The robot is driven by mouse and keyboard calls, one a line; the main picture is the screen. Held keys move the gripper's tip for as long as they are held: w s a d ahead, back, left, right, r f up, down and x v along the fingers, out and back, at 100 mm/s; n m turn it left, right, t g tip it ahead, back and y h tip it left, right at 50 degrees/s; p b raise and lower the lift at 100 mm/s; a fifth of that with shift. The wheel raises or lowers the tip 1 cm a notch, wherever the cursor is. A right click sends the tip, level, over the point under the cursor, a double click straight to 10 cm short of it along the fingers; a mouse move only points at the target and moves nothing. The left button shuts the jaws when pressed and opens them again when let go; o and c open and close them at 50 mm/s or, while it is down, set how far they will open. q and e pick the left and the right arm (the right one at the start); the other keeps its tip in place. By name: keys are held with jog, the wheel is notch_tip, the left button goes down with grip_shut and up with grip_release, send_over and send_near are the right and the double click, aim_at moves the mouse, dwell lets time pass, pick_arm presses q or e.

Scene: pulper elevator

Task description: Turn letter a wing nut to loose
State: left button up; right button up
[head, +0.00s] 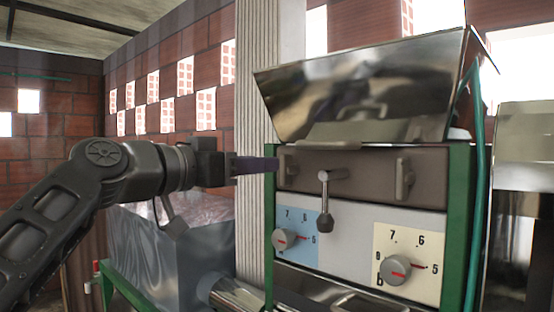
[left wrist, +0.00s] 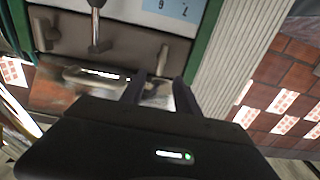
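The machine's grey-brown plate (head: 345,172) carries two wing nuts. The left wing nut (head: 287,166) is above the blue dial label and looks upright. The right wing nut (head: 404,180) is above the cream label. My left gripper (head: 272,164) points right, its fingertips close to the left wing nut. In the left wrist view, the fingers (left wrist: 158,80) are apart, with this same wing nut (left wrist: 162,60) just past the tips, roughly between them; I cannot tell whether they touch it. The other wing nut shows there too (left wrist: 46,35). My right gripper is out of view.
A lever with a dark knob (head: 325,204) sticks out between the wing nuts. Below are the left dial (head: 286,239) and right dial (head: 396,270), lettered b. A steel hopper (head: 360,85) overhangs the plate. A green post (head: 269,240) and pale column (head: 257,60) stand left.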

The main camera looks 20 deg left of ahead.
aim_at(281, 162)
pick_arm(q)
jog(key=p+x, duration=0.2)
jog(key=x, duration=0.3)
jog(key=shift+w+d, duration=0.1)
jog(key=shift+w, duration=0.25)
jog(key=shift+c, duration=0.6)
grip_shut()
